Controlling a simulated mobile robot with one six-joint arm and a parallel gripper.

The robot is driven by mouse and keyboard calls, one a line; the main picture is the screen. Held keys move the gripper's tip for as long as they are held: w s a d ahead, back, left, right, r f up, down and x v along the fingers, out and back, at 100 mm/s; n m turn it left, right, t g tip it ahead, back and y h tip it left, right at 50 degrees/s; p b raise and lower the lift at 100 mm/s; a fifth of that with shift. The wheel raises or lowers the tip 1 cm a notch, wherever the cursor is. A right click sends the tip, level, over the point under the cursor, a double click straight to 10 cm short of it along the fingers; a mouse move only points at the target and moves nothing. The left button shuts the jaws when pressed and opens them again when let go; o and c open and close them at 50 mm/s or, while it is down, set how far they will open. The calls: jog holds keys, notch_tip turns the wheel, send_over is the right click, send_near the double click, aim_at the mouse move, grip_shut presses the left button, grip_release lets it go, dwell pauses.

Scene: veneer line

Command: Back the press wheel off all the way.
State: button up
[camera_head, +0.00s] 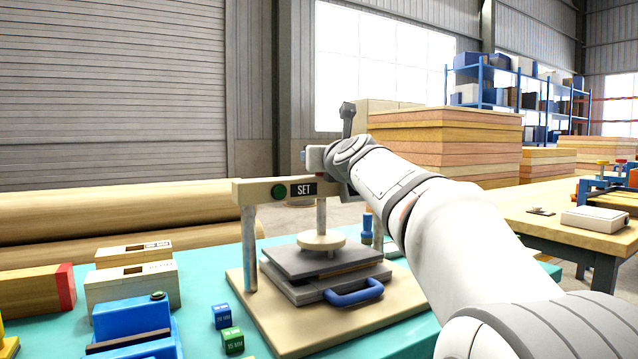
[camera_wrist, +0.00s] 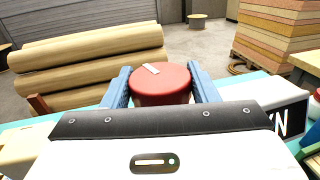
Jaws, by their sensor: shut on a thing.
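The press wheel (camera_wrist: 161,85) is a red round knob with a white mark on top, pointing up and slightly left in the wrist view. My gripper (camera_wrist: 162,88) has its two blue fingers shut on the wheel's sides. In the head view, my arm hides most of the wheel and fingers. The press frame has a cream beam (camera_head: 262,191) with a green lamp (camera_head: 279,191) and a "SET" sign (camera_head: 303,190). Below it, the round cream pressure disc (camera_head: 320,239) is over grey plates (camera_head: 290,262); I cannot tell if it touches them. A blue handle (camera_head: 353,294) sticks out in front.
Cream boxes (camera_head: 133,285), a blue block device (camera_head: 135,325) and small blue (camera_head: 220,316) and green (camera_head: 232,341) cubes lie left of the press. Large rolls (camera_head: 120,215) lie behind. Stacked boards (camera_head: 445,145) and a wooden table (camera_head: 545,225) stand right.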

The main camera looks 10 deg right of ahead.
jog(key=shift+d+f+n+g+y+p, duration=0.15)
jog(key=shift+n+y+p, duration=0.15)
jog(key=shift+y, duration=0.25)
jog(key=shift+a+f+n+g+y+p, duration=0.1)
jog(key=shift+n+g+y+p, duration=0.05)
jog(key=shift+n+y, duration=0.35)
jog(key=shift+d+r+n+g+y, duration=0.1)
jog(key=shift+n+g+y, duration=0.3)
jog(key=shift+n+y, duration=0.8)
jog(key=y+p, duration=0.1)
jog(key=n+g+y+p, duration=0.1)
jog(key=y, duration=0.1)
jog(key=shift+r+y, duration=0.25)
jog(key=n+g+y+p, duration=0.2)
jog(key=y+p, duration=0.1)
jog(key=shift+n+g, duration=0.3)
jog(key=shift+n, duration=0.1)
jog(key=shift+p, duration=0.35)
jog(key=o, duration=1)
jog(key=shift+f, duration=0.1)
jog(key=shift+c, duration=0.2)
